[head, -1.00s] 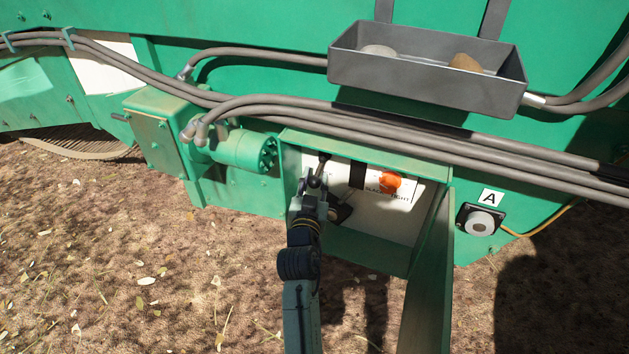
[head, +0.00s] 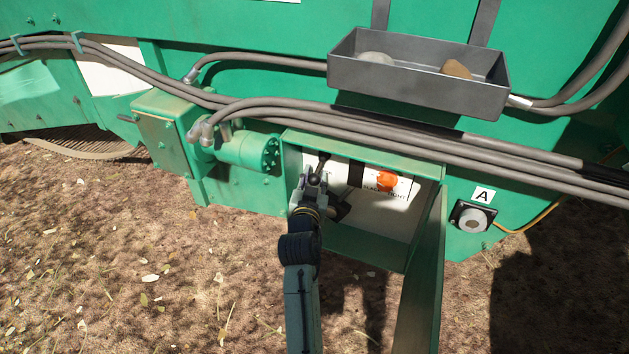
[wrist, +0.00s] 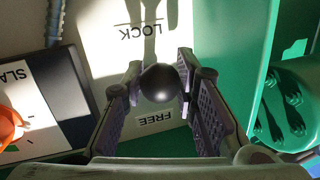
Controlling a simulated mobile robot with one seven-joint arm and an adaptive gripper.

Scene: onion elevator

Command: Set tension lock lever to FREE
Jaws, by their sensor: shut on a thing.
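The tension lock lever shows in the wrist view as a black ball knob (wrist: 160,83) between my two finger pads. Behind it is a white panel with an upside-down LOCK label (wrist: 146,30) near the top of that view and a FREE label (wrist: 155,118) lower down. The knob appears between the two labels, nearer FREE; the lever's shaft is hidden behind it. In the head view my gripper (head: 313,184) reaches into the left part of the open green box (head: 375,248). It is shut on the knob.
An orange knob (head: 387,181) on the SLACK/TIGHT panel sits right of my gripper. Thick grey hoses (head: 400,140) cross above the box. The open green door (head: 420,285) stands at its right. A grey tray (head: 415,92) hangs above. A round button (head: 472,220) under sign A is further right.

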